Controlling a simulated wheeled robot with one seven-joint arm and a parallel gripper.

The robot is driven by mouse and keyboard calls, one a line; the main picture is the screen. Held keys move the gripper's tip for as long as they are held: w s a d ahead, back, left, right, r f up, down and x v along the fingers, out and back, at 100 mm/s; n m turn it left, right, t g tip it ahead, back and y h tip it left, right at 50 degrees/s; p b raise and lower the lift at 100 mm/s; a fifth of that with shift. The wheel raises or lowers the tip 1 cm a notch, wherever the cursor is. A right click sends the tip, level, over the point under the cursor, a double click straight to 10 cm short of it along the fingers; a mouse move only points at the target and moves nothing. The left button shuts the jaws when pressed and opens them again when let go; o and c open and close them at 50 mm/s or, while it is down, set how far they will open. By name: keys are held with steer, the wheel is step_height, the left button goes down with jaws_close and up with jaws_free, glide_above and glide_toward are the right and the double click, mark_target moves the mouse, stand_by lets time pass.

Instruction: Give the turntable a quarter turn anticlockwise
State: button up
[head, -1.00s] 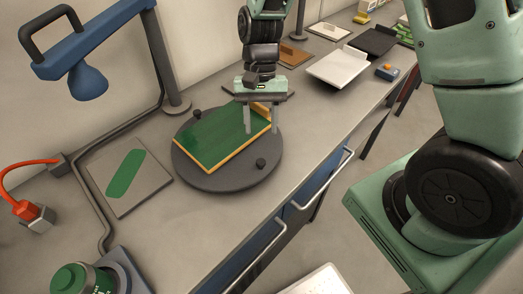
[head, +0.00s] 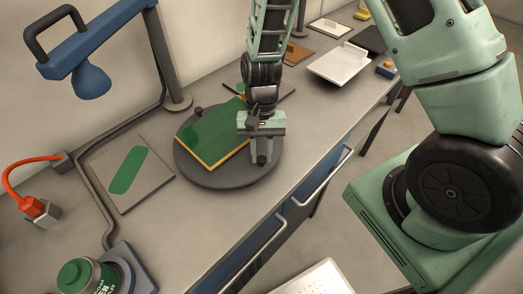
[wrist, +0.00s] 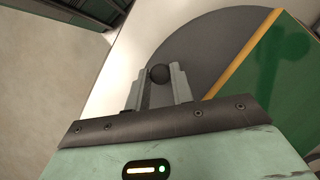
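The turntable (head: 215,182) is a dark grey disc on the bench with small black knobs near its rim. One knob (head: 198,109) shows at the far left side. A green board with an orange edge (head: 212,138) lies on the disc. My gripper (head: 261,160) is over the near right rim and hides the knob there in the head view. In the wrist view that near knob (wrist: 160,73) sits between the fingertips, which are close together and appear to touch it on both sides. The turntable (wrist: 203,50) and the board (wrist: 265,75) also show there.
A grey plate with a green oval (head: 146,186) lies left of the turntable. The blue lamp (head: 92,80) and its post stand behind. A green can (head: 82,276) is at the near left. A white tray (head: 338,66) lies farther right.

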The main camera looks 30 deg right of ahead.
jaws_close()
steer(key=shift+d, duration=0.15)
